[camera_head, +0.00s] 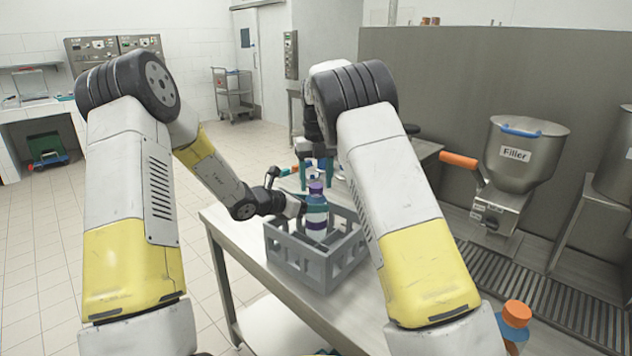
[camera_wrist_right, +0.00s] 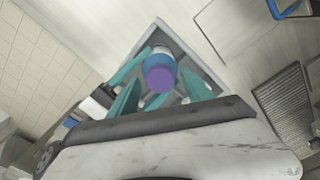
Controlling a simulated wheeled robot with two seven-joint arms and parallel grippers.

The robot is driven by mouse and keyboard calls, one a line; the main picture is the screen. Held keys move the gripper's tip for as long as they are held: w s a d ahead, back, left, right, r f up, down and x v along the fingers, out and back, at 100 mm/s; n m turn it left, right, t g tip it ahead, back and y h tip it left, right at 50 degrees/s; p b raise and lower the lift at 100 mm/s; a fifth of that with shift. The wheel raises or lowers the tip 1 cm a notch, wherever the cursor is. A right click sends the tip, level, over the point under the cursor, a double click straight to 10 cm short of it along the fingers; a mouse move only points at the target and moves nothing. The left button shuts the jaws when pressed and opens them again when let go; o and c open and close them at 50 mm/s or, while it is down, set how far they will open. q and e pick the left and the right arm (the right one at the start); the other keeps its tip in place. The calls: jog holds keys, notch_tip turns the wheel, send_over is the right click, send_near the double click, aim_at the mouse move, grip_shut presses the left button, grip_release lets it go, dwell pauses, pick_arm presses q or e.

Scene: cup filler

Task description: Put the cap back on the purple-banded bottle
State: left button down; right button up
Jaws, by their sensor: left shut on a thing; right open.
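The purple-banded bottle (camera_head: 317,224) stands upright in the grey crate (camera_head: 300,262), white with a purple band and a blue-teal upper part. A purple cap (camera_head: 316,187) is at its top; the right wrist view shows this cap (camera_wrist_right: 160,78) from above, over the bottle's blue shoulder (camera_wrist_right: 160,59). Whether it is fully seated I cannot tell. My left gripper (camera_head: 297,207) is shut on the bottle from its left side, its fingertips mostly hidden. My right gripper (camera_wrist_right: 159,90) is open above the bottle, its teal fingers on either side of the cap.
The crate stands on a metal table (camera_head: 250,277). At the right are the filler hopper (camera_head: 520,158) with its orange handle (camera_head: 459,160) and a drain grate (camera_head: 545,300). An orange-capped bottle (camera_head: 515,318) stands at the lower right. My right forearm hides part of the table.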

jog(key=shift+r, duration=2.2)
jog(key=shift+c, duration=0.2)
